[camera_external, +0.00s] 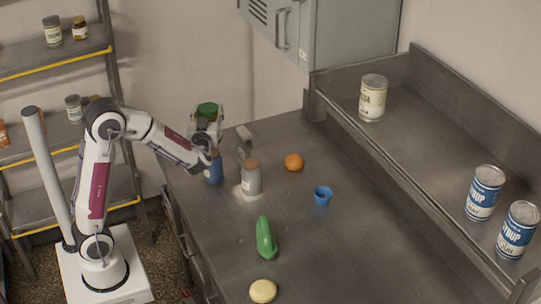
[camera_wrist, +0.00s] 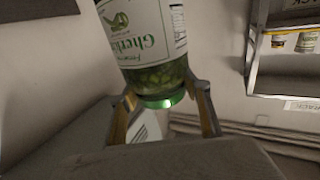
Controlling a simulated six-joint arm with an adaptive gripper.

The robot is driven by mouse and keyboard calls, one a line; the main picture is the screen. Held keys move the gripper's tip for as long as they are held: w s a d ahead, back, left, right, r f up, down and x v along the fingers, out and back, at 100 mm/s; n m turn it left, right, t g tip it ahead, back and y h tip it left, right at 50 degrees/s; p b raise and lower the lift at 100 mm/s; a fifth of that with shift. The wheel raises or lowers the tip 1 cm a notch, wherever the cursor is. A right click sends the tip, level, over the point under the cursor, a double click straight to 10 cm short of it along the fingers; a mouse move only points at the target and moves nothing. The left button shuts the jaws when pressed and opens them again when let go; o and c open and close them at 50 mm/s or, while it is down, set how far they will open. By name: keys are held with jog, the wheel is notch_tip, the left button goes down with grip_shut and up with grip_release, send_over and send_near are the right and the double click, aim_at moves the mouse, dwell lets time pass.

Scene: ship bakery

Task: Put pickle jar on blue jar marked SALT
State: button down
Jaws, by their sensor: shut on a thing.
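The pickle jar has a green lid (camera_external: 208,110) and, in the wrist view, a white Gherkin label (camera_wrist: 140,32) that appears upside down there, with green pickles behind glass. My gripper (camera_external: 206,132) is shut on the pickle jar near its lid; one finger shows on each side in the wrist view (camera_wrist: 166,90). A blue jar (camera_external: 213,170) stands at the left edge of the counter, directly below the pickle jar in the outside view. Its marking is not readable. My wrist partly hides both jars, and I cannot tell whether they touch.
A cork-topped jar (camera_external: 251,180) stands close on the right, with white powder at its base. A raised shelf holds tins.

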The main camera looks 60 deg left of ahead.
jog(key=shift+f, duration=0.4)
jog(key=shift+f, duration=1.9)
jog(key=c, duration=1)
grip_release()
jog(key=shift+f, duration=0.15)
jog(key=shift+c, duration=0.2)
jog(key=v, duration=1.2)
